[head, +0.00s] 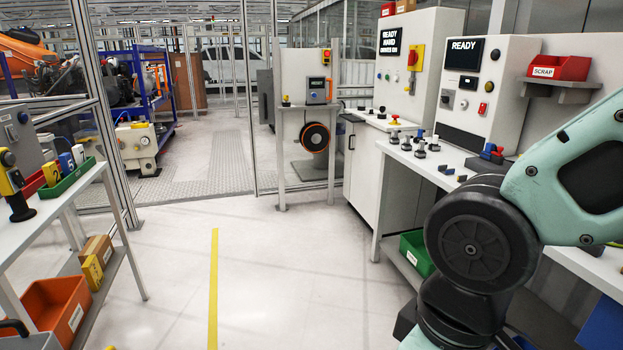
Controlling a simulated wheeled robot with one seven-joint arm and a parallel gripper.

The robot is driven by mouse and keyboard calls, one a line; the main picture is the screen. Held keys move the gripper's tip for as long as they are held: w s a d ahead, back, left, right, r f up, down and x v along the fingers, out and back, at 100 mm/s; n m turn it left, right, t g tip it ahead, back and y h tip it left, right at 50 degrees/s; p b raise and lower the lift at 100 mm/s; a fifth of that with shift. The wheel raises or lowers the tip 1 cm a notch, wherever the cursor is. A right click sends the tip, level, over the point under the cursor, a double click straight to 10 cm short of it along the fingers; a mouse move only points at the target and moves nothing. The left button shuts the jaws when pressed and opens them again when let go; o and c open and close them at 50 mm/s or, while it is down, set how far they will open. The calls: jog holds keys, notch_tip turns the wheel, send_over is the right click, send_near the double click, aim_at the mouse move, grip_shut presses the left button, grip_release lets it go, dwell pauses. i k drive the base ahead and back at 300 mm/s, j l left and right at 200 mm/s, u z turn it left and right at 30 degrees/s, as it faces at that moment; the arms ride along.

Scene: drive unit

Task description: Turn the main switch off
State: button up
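A rotary switch with a red handle on a yellow plate (412,57) is on the front of the far white cabinet (430,35), right of a black screen (391,41) that reads READY with smaller lines below. It looks like the main switch. Its handle appears roughly upright, but its exact setting is too small to read. My arm fills the right foreground, well nearer than the cabinet. My gripper is not in view.
A nearer cabinet (519,55) has its own READY screen. A bench holding several small parts (421,148) and a red SCRAP bin (559,68) are at right. A shelved table (75,190) is at left. The floor (270,270) between is clear, with a yellow line.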

aim_at(413, 56)
jog(key=i, duration=4.1)
